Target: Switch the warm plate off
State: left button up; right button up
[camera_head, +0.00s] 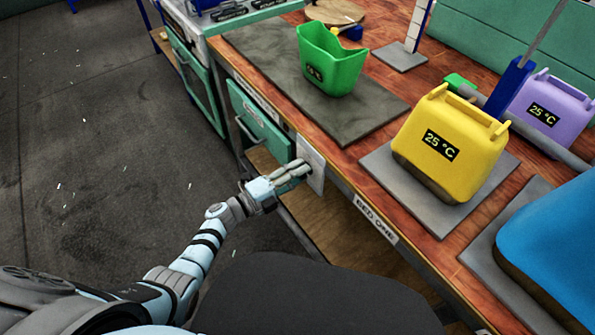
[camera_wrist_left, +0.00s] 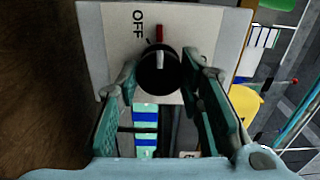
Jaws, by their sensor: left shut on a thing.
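A white switch panel (camera_head: 312,165) is on the front side of the workbench, below a dark grey plate (camera_head: 365,112). In the left wrist view the panel (camera_wrist_left: 105,35) carries a black round knob (camera_wrist_left: 158,72) with a white pointer line. The line points up in the picture, in line with a red mark (camera_wrist_left: 161,33). The word OFF (camera_wrist_left: 138,22) is to the left of that mark. My left gripper (camera_head: 298,172) is at the panel, its fingers (camera_wrist_left: 160,85) shut on the knob from both sides. In the head view the gripper hides the knob. My right gripper is out of view.
A green container (camera_head: 330,62) stands on the dark grey plate. A yellow container (camera_head: 455,135) reading 25 °C, a purple one (camera_head: 550,105) and a blue one (camera_head: 555,235) stand to the right.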

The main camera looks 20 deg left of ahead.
pick_arm(q)
jog(key=n+p, duration=0.1)
jog(key=n, duration=0.4)
jog(key=shift+n, duration=0.3)
dwell(0.4)
jog(key=o, duration=1.2)
jog(key=shift+c, duration=0.2)
jog(key=v, duration=1.2)
